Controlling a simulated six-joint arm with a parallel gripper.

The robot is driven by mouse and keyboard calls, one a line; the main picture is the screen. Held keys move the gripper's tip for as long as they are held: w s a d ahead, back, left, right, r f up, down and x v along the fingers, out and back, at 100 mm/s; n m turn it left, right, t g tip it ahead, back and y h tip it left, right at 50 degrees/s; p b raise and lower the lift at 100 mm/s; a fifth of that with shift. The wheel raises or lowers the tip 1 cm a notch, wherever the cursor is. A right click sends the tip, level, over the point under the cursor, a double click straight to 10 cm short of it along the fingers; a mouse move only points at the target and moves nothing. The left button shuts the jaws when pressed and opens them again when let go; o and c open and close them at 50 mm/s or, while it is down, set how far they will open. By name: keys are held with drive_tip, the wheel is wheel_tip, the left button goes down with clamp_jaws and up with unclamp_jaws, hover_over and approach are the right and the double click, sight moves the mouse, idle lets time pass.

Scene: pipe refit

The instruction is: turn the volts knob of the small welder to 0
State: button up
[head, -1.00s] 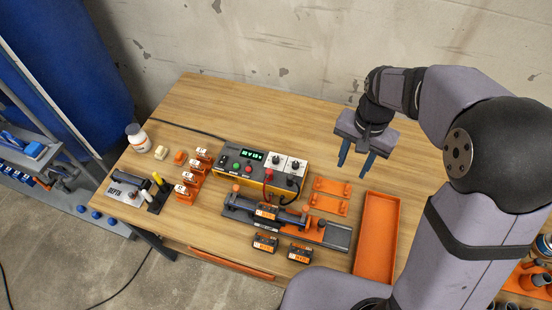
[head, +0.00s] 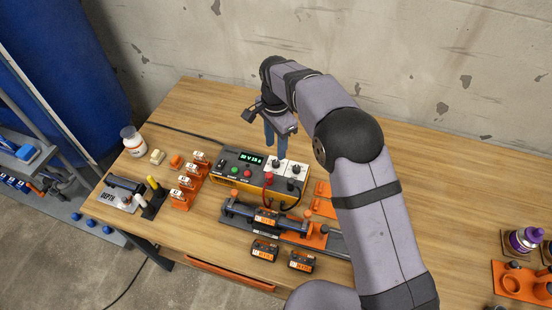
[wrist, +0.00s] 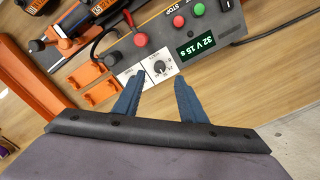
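The small welder (head: 232,181) is a yellow and dark grey box on the wooden table. It also shows upside down in the wrist view (wrist: 150,35). Its green display (wrist: 195,45) reads 32 V 15 s. Two black knobs sit on white dial plates: the left knob (head: 275,162) and the right knob (head: 296,169) in the head view. In the wrist view one knob (wrist: 159,67) shows between my fingers; the other is partly behind a finger. My gripper (head: 275,148) is open and empty, fingers pointing down, apparently above the welder's back edge.
Red and black cables leave the welder's front beside the knobs. A pipe clamp fixture (head: 255,214) stands in front, with dark orange-labelled blocks (head: 264,250) nearer the edge. Orange holders (head: 193,172) stand left.

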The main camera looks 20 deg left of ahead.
sight(276, 162)
drive_tip(key=shift+f+p, duration=1.15)
drive_tip(key=shift+f, duration=2.35)
clamp_jaws()
